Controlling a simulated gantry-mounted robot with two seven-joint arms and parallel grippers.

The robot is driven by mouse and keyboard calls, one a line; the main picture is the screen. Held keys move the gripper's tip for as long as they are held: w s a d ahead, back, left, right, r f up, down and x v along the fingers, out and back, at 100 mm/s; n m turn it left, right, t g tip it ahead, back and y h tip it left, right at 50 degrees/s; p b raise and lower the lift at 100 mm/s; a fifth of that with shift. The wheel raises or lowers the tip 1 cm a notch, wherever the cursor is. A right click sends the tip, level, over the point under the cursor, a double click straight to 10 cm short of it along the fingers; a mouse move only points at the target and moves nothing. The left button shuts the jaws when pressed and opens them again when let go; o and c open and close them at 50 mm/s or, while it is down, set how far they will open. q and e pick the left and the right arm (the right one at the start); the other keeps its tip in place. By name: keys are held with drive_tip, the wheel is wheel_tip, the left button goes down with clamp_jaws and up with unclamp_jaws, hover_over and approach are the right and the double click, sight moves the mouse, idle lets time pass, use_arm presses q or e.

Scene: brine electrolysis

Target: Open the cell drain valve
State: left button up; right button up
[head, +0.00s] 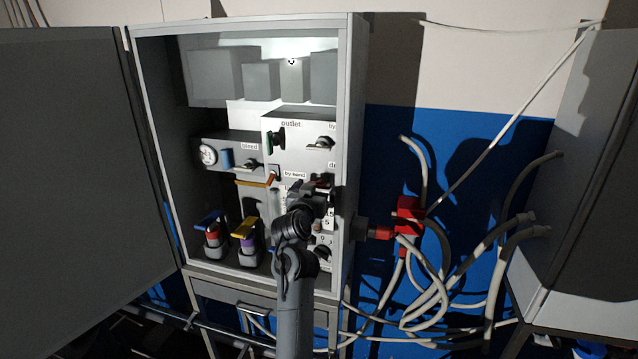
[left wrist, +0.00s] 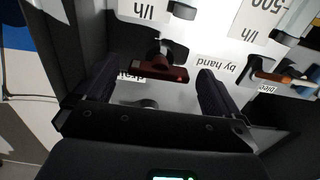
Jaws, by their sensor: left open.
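The cell drain valve shows in the left wrist view as a dark red bar handle (left wrist: 158,71) on a short stem. It lies between the two fingers of my left gripper (left wrist: 155,88), in front of a partly hidden label that seems to read "drain". The fingers stand apart on either side of the handle; I see no clear contact. In the head view my left gripper (head: 318,196) is at the right side of the cabinet panel, just below the "dr…" label, and hides much of the valve. My right gripper is not in view.
The open cabinet (head: 354,90) has a big door (head: 70,170) at left. An orange handle (head: 272,178) sits by the "by hand" label. Blue (head: 209,221) and yellow (head: 244,228) handles stand lower left. Pale hoses (head: 435,290) and a red fitting (head: 408,215) are outside right.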

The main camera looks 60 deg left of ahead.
use_arm(q)
drive_tip(key=shift+x, duration=1)
drive_tip(key=shift+c, duration=0.3)
drive_tip(key=c, duration=1)
